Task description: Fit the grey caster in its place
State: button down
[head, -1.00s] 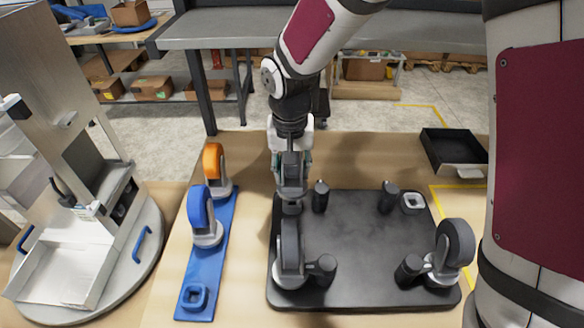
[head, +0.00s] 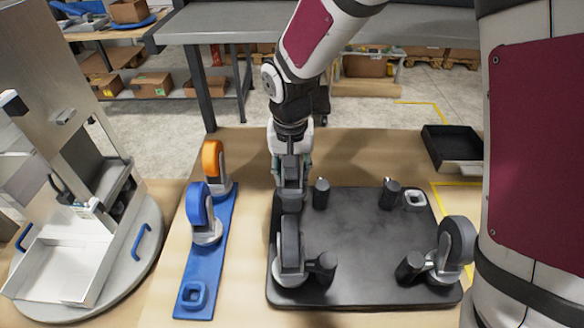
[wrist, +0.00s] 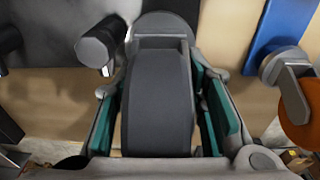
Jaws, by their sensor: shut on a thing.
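My gripper (head: 291,172) points down at the back left corner of the black plate (head: 365,240). It is shut on a grey caster (head: 291,194), whose dark wheel sits between the teal finger pads in the wrist view (wrist: 160,100). The caster is upright with its base low at that corner, beside a black post (wrist: 97,48). I cannot tell whether the base is fully seated; the place under it is hidden. Two other grey casters stand on the plate, at the front left (head: 290,255) and front right (head: 453,250). A light square socket (head: 413,198) at the back right is empty.
A blue strip (head: 200,265) left of the plate holds an orange caster (head: 214,165) and a blue caster (head: 203,212); its front socket (head: 193,294) is empty. Black posts stand near the plate's corners. A black tray (head: 453,148) lies at the back right.

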jog(key=shift+f+b, duration=0.35)
jog(key=shift+f, duration=0.7)
jog(key=c, duration=0.9)
grip_release()
jog(key=shift+c, duration=0.2)
jog(key=r, duration=0.8)
jog(key=s+r, duration=0.1)
jog(key=r, duration=0.2)
jog(key=shift+a+r, duration=0.15)
jog(key=shift+r, duration=0.25)
jog(key=shift+s+d+r, duration=0.15)
jog(key=shift+d+r, duration=0.05)
jog(key=shift+r, duration=0.05)
jog(key=s+d+r+t, duration=0.2)
jog(key=s+d+r, duration=0.4)
jog(key=d+r, duration=0.3)
jog(key=s+d+r+t, duration=0.1)
jog(key=s+d+t, duration=0.1)
jog(key=s+d, duration=0.7)
jog(key=s, duration=0.3)
